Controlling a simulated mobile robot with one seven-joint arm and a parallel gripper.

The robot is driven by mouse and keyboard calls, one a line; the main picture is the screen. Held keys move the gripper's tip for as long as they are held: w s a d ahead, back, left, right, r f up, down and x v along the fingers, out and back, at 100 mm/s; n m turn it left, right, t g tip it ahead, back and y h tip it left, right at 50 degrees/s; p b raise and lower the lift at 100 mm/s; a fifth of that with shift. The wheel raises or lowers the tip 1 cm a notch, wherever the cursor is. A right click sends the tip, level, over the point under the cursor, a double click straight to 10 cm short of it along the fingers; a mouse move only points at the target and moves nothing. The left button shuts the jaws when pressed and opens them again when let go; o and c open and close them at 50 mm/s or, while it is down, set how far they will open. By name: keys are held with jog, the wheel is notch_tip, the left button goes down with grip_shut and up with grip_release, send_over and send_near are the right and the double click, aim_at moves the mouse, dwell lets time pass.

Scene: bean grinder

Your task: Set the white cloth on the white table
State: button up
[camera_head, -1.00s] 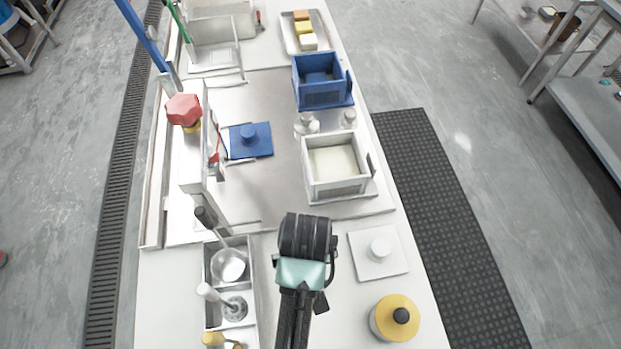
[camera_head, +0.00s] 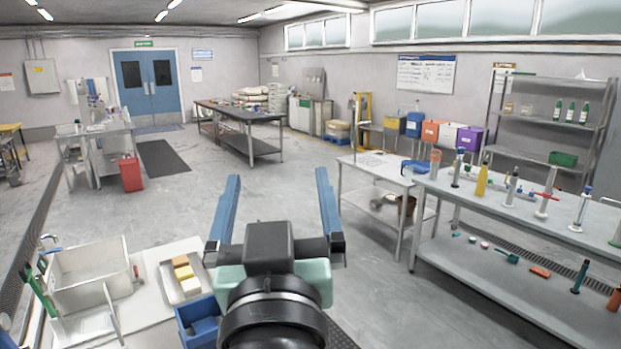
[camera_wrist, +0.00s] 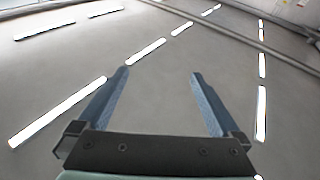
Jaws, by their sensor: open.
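My gripper (camera_head: 279,178) is open and empty, its two blue fingers spread and pointing up and away over the floor. In the wrist view my gripper (camera_wrist: 159,74) has only the ceiling and its light strips between and beyond the fingers. A small white piece (camera_head: 190,287), perhaps the folded white cloth, lies in a tray (camera_head: 167,277) at lower left, beside yellow and brown pieces. The tray is left of and below my gripper. A light-topped table (camera_head: 368,170), likely the white table, stands to the right beyond my gripper.
A blue box (camera_head: 201,322) and a white basin (camera_head: 92,268) stand near the tray. A grey bench (camera_head: 510,220) with bottles and stands runs along the right. A dark-topped table (camera_head: 240,112) is farther back. Open floor (camera_head: 285,195) lies in the middle.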

jog(key=s+d+r+m+t+h, duration=0.1)
jog(key=s+d+r+t, duration=0.2)
jog(key=s+r+t, duration=0.3)
jog(key=s+r, duration=0.4)
jog(key=r, duration=0.4)
jog(key=shift+s+d+r+m, duration=0.15)
jog(key=shift+s+r+m, duration=0.05)
jog(key=shift+r+m, duration=0.2)
